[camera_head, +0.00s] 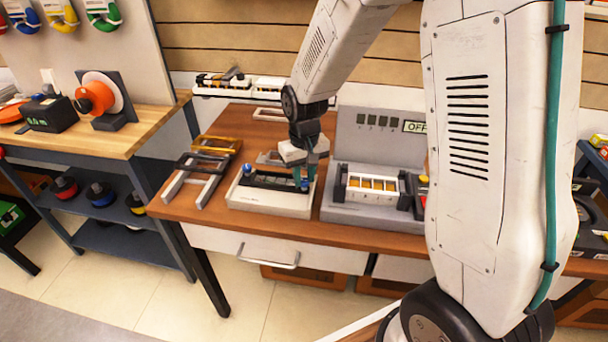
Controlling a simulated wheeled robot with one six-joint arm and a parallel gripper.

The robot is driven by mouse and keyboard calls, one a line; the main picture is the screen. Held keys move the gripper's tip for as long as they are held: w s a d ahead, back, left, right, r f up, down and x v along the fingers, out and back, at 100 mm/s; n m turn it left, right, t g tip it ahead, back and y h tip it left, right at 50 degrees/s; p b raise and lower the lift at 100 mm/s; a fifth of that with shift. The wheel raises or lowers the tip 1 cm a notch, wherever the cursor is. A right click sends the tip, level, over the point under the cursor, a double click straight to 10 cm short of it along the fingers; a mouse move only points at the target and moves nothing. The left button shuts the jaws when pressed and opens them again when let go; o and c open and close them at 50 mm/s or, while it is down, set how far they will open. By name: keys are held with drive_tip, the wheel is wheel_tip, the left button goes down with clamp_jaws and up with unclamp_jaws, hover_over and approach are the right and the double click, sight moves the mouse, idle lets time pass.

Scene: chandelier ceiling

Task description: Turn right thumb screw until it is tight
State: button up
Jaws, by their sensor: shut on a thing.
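A white fixture (262,202) with a dark bar (274,181) across its top sits on the wooden table. A blue left thumb screw (247,169) stands at the bar's left end. The right thumb screw (304,187), also blue, is at the bar's right end and is partly hidden by my gripper. My gripper (304,177) points down from above and is shut on the right thumb screw. The fingers are small in this view, and how deep the screw sits cannot be told.
A grey device (372,210) with a yellow-lit tray and a panel marked OFF (415,126) stands close on the right. Metal frames (198,168) lie on the left, and a white rack (240,86) is behind. A workbench (150,124) stands further left.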

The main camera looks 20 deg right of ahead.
sight(303, 180)
drive_tip(key=m, duration=0.5)
drive_tip(key=shift+m, duration=2.5)
drive_tip(key=o, duration=1)
wheel_tip(303, 180, up, 8)
drive_tip(key=shift+a+f, duration=0.1)
